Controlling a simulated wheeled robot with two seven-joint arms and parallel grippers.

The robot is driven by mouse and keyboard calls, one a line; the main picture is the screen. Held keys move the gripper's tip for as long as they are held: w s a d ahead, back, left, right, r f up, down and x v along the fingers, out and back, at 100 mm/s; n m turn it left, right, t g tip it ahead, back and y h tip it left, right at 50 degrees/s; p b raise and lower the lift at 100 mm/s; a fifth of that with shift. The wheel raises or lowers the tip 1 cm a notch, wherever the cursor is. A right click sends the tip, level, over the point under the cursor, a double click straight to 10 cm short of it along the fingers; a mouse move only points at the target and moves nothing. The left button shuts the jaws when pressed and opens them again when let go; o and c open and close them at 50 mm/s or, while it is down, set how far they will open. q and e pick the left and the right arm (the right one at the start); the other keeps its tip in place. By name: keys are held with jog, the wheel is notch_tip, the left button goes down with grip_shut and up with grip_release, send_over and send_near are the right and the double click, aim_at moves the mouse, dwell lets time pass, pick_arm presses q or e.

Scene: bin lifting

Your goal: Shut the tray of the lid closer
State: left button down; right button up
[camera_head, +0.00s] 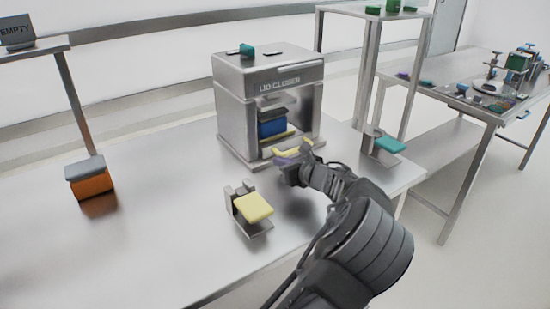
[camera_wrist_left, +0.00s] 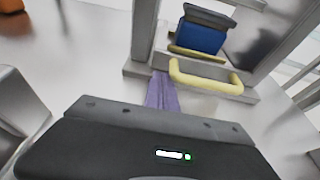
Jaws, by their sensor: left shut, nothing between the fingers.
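The lid closer (camera_head: 233,118) is a grey metal box with an open front, standing on the table. A blue bin (camera_head: 272,129) with a grey lid sits inside its opening; it also shows in the left wrist view (camera_wrist_left: 203,37). The tray's yellow handle (camera_wrist_left: 212,82) sticks out at the front, partly behind my gripper in the head view. My left gripper (camera_head: 287,157) is shut and empty at the handle. In the wrist view its purple fingers (camera_wrist_left: 162,92) lie beside the handle's left end; I cannot tell whether they touch. My right gripper is not in view.
A stand with a yellow pad (camera_head: 253,207) is in front of the machine. An orange bin with a grey lid (camera_head: 90,180) stands at left. A teal-padded stand (camera_head: 389,145) is at the table's right end. The table between the orange bin and machine is clear.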

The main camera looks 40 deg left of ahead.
pick_arm(q)
jog(key=v, duration=0.9)
jog(key=shift+r, duration=0.1)
jog(key=shift+s+d, duration=0.1)
jog(key=shift+d, duration=0.35)
